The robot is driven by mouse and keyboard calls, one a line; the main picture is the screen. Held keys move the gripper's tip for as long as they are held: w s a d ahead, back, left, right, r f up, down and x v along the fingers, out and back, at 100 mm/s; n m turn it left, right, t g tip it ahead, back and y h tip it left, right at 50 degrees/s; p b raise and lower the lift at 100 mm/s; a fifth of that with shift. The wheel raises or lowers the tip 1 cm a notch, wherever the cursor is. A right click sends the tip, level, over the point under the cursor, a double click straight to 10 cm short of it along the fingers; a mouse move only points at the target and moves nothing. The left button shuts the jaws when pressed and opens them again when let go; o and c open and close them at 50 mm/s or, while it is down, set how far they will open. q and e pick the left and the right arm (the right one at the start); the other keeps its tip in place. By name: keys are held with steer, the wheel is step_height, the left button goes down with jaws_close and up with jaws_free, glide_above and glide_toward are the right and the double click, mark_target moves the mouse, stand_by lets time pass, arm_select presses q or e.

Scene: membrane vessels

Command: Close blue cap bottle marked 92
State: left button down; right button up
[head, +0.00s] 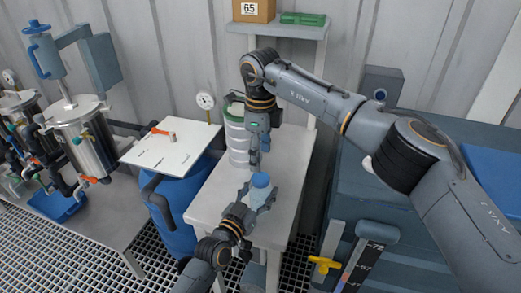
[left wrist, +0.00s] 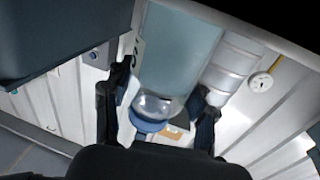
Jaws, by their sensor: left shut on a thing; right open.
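A bottle with a blue cap (head: 261,180) is on the white table, held between the fingers of my left gripper (head: 257,193). In the left wrist view the pale bottle (left wrist: 178,50) appears upside down, with its clear shoulder and blue cap (left wrist: 150,124) between the dark fingers. The cap sits at the bottle's mouth; I cannot tell how tightly. No number can be read on it. My right gripper (head: 260,153) is open and points down just above the cap, apart from it and empty.
A white ribbed container (head: 238,140) stands just behind the bottle on the white table (head: 208,194). A small shelf (head: 285,31) holds a box marked 65 and a green case.

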mark_target(261, 177)
step_height(261, 177, down, 7)
steer(key=shift+f, duration=0.1)
stand_by(0.3)
steer(key=c, duration=1.2)
steer(key=o, duration=1.3)
steer(key=shift+o, duration=0.2)
step_height(261, 177, up, 12)
